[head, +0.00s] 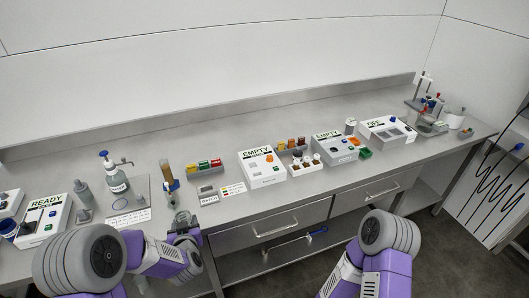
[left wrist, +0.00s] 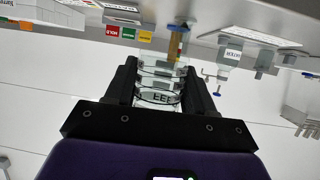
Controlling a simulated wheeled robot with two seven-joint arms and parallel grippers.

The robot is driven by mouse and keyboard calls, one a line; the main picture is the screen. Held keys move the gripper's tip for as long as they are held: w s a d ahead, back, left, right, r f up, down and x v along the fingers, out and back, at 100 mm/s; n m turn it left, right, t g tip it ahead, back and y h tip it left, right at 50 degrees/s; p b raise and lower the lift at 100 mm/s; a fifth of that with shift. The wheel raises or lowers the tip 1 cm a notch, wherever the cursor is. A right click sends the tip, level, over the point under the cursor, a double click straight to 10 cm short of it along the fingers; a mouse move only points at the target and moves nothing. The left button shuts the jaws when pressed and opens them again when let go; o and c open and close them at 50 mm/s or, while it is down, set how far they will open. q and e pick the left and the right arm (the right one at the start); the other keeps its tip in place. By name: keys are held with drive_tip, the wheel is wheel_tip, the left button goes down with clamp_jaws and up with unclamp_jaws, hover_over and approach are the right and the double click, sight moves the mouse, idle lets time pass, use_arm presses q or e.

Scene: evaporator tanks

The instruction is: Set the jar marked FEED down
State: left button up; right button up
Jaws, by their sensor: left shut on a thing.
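In the head view my left gripper (head: 184,226) is at the front edge of the bench (head: 230,225), just in front of the brown column. The jar cannot be made out clearly there. Whether its base touches anything cannot be told. My right gripper is outside the views; only its arm shows.
A BATCH block (head: 208,198) and white EMPTY box (head: 262,167) are to the right.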

sight(201, 218)
use_arm(q)
drive_tip(key=w+d+r+n+g+y+b, duration=0.25)
drive_tip(key=w+n+y+b, duration=0.3)
drive_tip(key=w, duration=0.45)
drive_tip(key=shift+m, duration=0.25)
wheel_tip(201, 218, down, 10)
drive_tip(key=b, duration=0.5)
drive_tip(key=shift+a+f, duration=0.1)
drive_tip(key=o, duration=1.2)
